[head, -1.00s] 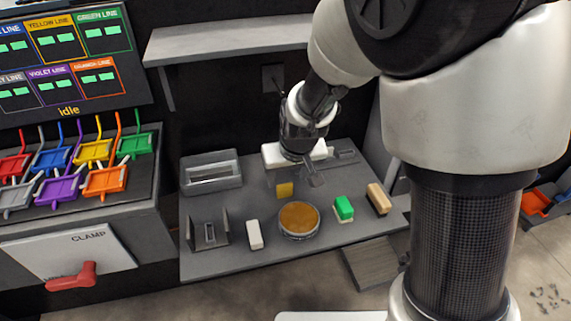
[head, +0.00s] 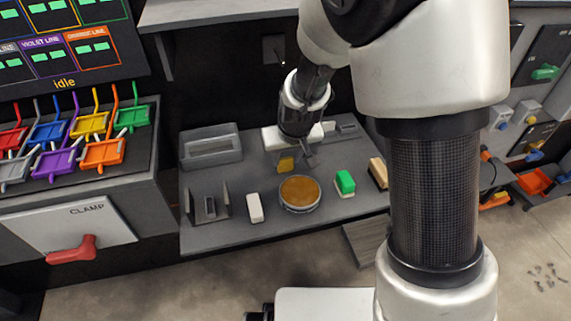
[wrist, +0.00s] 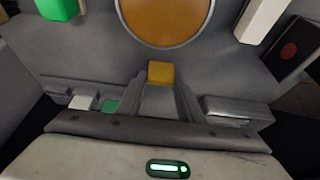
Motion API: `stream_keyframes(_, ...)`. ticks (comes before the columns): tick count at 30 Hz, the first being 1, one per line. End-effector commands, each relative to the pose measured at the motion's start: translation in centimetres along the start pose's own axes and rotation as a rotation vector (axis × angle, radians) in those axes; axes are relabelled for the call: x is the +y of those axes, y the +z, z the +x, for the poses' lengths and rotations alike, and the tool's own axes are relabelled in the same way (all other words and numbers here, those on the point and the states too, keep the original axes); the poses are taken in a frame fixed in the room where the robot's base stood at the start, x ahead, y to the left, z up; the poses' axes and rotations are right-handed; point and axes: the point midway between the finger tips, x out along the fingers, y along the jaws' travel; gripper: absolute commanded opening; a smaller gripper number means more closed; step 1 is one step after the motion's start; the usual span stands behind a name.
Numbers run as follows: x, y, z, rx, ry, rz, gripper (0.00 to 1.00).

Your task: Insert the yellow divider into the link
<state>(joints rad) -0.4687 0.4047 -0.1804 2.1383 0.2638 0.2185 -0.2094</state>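The yellow divider (head: 286,164) is a small yellow block behind the round orange-filled dish. In the wrist view the divider (wrist: 160,73) shows between the two finger ends, over a grey part. My gripper (head: 298,158) points down at the divider from above; in the wrist view my gripper (wrist: 161,84) looks open, its fingers on either side of it with narrow gaps. Whether they touch it is not clear. A grey bracket with two upright side plates, seemingly the link (head: 209,208), stands at the table's front left; it also shows in the wrist view (wrist: 293,48).
The round dish (head: 299,193) stands in front of my gripper. A white block (head: 254,208) lies left of it; a green block (head: 345,182) and a tan block (head: 379,172) lie right. A grey slotted box (head: 210,147) stands at the back left. Bare grey table (head: 240,235) lies in front.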

Motion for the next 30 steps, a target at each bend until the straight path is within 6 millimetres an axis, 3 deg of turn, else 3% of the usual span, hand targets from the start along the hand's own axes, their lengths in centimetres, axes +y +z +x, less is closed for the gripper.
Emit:
stream_keyframes(8, 0.0, -0.2, -0.4, 0.001, 0.0, -0.001, 0.09)
stream_keyframes(21, 0.0, -3.2, -7.7, 0.004, 0.0, 0.0, 0.09)
stream_keyframes(30, -0.5, -3.7, -9.2, -0.001, -0.015, -0.032, 0.09)
